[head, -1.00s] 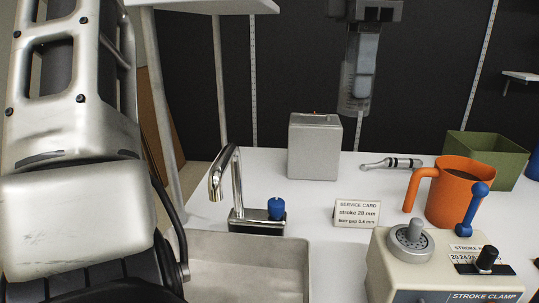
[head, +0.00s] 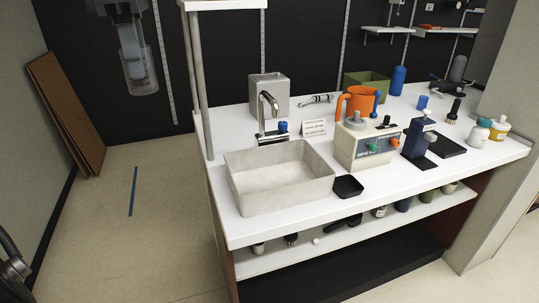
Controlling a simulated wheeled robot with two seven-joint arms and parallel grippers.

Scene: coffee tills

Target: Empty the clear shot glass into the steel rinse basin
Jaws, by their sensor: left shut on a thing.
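My left gripper (head: 133,45) hangs down from the top edge at the upper left of the head view. It is shut on the clear shot glass (head: 141,82), see-through and roughly upright; I cannot tell what is inside it. The steel rinse basin (head: 285,194) is a pale grey open box on the left part of the white counter, and its inside looks bare. In the picture the glass is left of and above the basin, apart from it, against the black wall. My right gripper is not in view.
A curved tap (head: 262,112) with a blue knob stands behind the basin.

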